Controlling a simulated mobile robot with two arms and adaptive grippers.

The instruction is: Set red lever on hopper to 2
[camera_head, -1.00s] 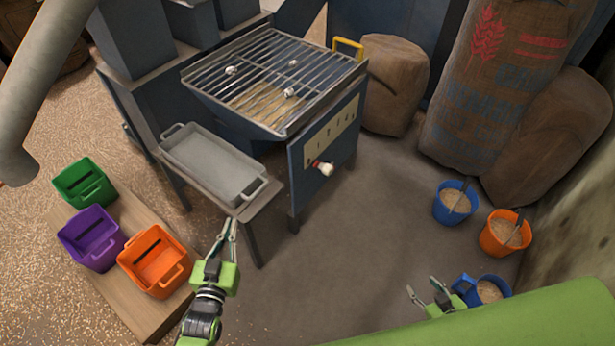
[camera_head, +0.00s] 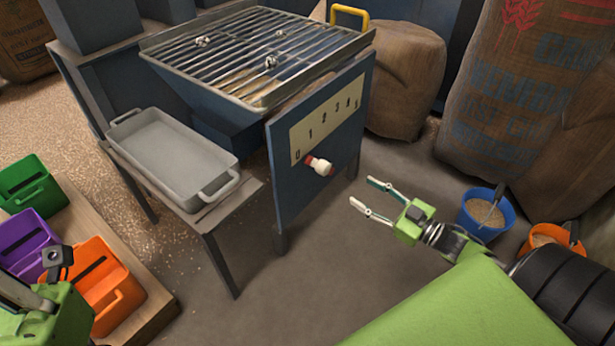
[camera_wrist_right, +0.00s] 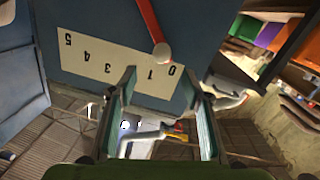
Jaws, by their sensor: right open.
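The hopper (camera_head: 262,55) has a blue side panel with a pale scale plate (camera_head: 328,118) numbered 0 to 5. The red lever (camera_head: 309,160) ends in a white knob (camera_head: 322,167) near the plate's low end. In the right wrist view the scale is upside down, and the knob (camera_wrist_right: 161,56) shows beside 0 and 1. My right gripper (camera_head: 363,194) is open and empty, right of the knob and apart from it. The knob shows just beyond its fingers (camera_wrist_right: 162,105) in the wrist view. My left gripper (camera_head: 55,275) is at the lower left; its jaw state is unclear.
A grey tray (camera_head: 172,150) rests on a stand left of the panel. Green (camera_head: 32,183), purple (camera_head: 22,240) and orange (camera_head: 105,275) bins stand at left. Sacks (camera_head: 405,80) and buckets (camera_head: 485,215) are at right. Floor before the panel is clear.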

